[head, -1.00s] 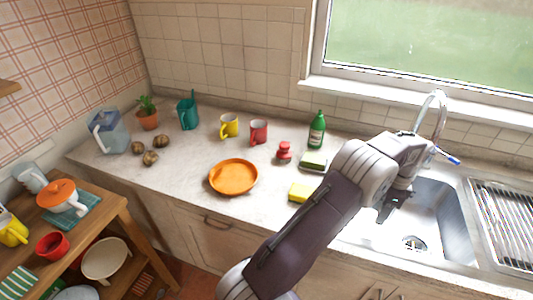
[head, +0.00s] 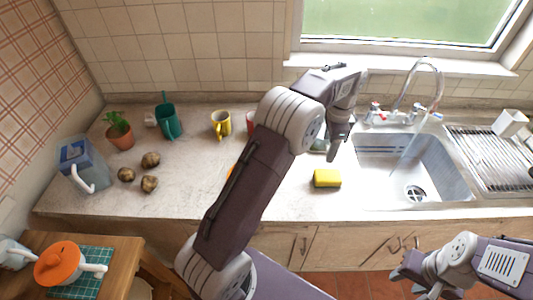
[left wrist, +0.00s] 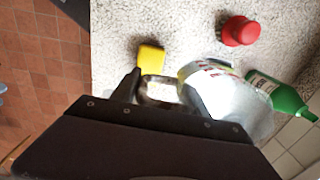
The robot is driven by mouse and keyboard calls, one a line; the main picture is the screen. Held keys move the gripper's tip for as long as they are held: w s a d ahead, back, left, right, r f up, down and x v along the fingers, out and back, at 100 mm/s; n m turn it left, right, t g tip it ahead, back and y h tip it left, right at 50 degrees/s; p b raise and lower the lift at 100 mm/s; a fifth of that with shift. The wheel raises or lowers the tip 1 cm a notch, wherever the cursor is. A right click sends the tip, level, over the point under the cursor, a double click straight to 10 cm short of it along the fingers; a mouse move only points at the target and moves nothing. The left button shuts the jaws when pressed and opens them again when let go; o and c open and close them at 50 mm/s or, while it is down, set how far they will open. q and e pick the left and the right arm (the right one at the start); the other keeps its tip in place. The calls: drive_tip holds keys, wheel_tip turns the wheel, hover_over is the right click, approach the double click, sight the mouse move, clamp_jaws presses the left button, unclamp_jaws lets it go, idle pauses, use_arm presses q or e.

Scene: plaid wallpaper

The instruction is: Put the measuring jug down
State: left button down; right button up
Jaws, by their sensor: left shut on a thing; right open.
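My left gripper (head: 338,150) is beside the left edge of the sink, at the back of the counter (head: 215,190). In the left wrist view its fingers (left wrist: 160,90) are shut on the handle of a clear measuring jug (left wrist: 235,100). The jug's body extends to the right of the fingers, close to a green bottle (left wrist: 280,95) and a red object (left wrist: 240,31). In the head view my arm hides most or all of the jug. I cannot tell whether its base touches the counter. My right gripper (head: 408,275) is open and empty, low in front of the counter.
A yellow sponge (head: 327,178) lies on the counter near the sink (head: 450,175). The counter's front left is clear.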

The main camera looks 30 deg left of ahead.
use_arm(q)
drive_tip(key=s+a+f, duration=0.2)
drive_tip(key=a, duration=0.1)
drive_tip(key=s+a+f, duration=0.2)
drive_tip(key=a, duration=0.1)
drive_tip(key=s+a+f, duration=0.1)
drive_tip(key=a+f, duration=0.1)
drive_tip(key=a, duration=0.1)
drive_tip(key=shift+s+a+f, duration=0.25)
drive_tip(key=shift+s+f, duration=0.1)
drive_tip(key=shift+s, duration=0.05)
drive_tip(key=shift+f, duration=2)
drive_tip(key=shift+f, duration=0.1)
drive_tip(key=c, duration=0.6)
unclamp_jaws()
drive_tip(key=shift+o, duration=0.2)
wheel_tip(320, 180, up, 12)
drive_tip(key=s+d+f+n, duration=0.3)
drive_tip(key=s+n, duration=0.3)
drive_tip(key=s, duration=0.3)
drive_tip(key=s+d+f+n, duration=0.3)
drive_tip(key=s+n, duration=0.3)
drive_tip(key=s, duration=0.3)
drive_tip(key=shift+f+t, duration=0.4)
drive_tip(key=shift+f, duration=0.5)
